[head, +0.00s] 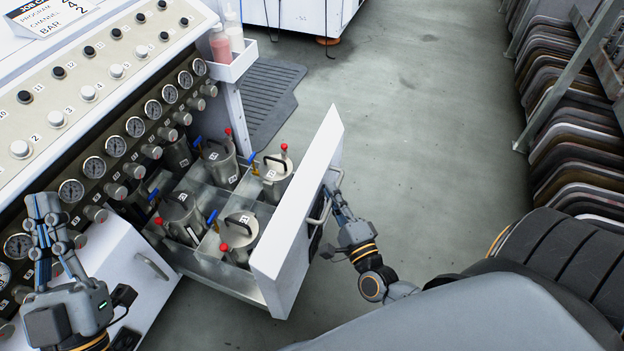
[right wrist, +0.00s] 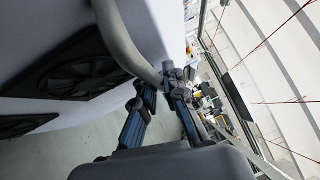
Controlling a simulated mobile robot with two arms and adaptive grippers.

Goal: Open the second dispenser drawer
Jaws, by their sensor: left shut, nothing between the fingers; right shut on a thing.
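The drawer (head: 300,215) is pulled well out of the cabinet, its white front facing right. Several metal pots with red knobs and blue levers stand in its compartments, one of them a pot (head: 240,233) near the front. My right gripper (head: 330,195) is shut on the drawer's handle (head: 322,208); in the right wrist view its fingers (right wrist: 165,80) close around the curved grey handle (right wrist: 122,38). My left gripper (head: 42,215) is shut and empty, in front of the gauge panel at the left. The left gripper's fingertips partly hide the panel.
A closed white drawer front with a handle (head: 152,266) is left of the open drawer. The panel carries several gauges (head: 116,146) and knobs. A bottle shelf (head: 236,62) juts from the panel's end. Floor (head: 420,130) is clear to the right, up to a rack of mats (head: 565,130).

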